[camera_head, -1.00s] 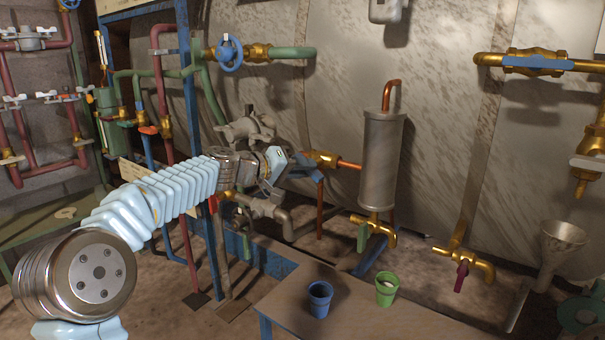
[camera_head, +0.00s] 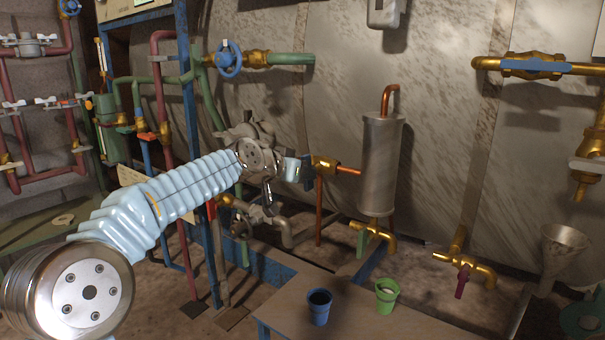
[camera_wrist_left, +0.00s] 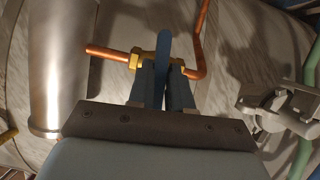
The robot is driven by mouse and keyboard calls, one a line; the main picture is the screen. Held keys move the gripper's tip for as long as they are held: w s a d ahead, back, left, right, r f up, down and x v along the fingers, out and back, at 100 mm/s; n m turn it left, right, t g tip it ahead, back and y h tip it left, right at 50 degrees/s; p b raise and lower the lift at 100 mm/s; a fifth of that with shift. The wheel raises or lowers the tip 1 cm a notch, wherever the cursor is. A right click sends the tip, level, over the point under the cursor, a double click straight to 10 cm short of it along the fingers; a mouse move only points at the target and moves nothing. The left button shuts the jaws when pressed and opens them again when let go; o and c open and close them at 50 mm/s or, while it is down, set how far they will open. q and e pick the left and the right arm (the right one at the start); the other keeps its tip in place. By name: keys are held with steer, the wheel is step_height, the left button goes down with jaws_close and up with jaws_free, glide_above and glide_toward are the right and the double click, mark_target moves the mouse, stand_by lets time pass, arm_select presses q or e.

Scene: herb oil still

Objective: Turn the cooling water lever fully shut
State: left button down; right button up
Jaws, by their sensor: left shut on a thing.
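The cooling water lever is a blue handle (camera_wrist_left: 161,62) on a brass valve (camera_head: 325,166), which sits in a copper pipe left of the grey metal cylinder. In the left wrist view the lever stands between the two fingers of my left gripper (camera_wrist_left: 160,88), which is shut on it. The lever appears to lie across the pipe line there. In the head view my left gripper (camera_head: 300,169) reaches the valve from the left. The gripper hides part of the lever, so its exact angle is hard to tell. My right gripper is not in view.
The grey cylinder (camera_head: 381,165) stands just right of the valve. A grey metal valve (camera_head: 250,132) on a green pipe is close behind my left wrist. A blue cup (camera_head: 319,308) and a green cup (camera_head: 386,296) stand on the low table below.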

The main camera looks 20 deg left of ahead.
arm_select(q)
steer(key=shift+d+f+m, duration=0.1)
steer(key=shift+d+m, duration=0.05)
steer(key=shift+m, duration=0.25)
steer(key=shift+y, duration=0.3)
steer(key=c, duration=1.1)
jaws_free()
steer(key=shift+s, duration=0.1)
steer(key=b+v, duration=0.1)
steer(key=v, duration=1.2)
steer(key=shift+s, duration=0.35)
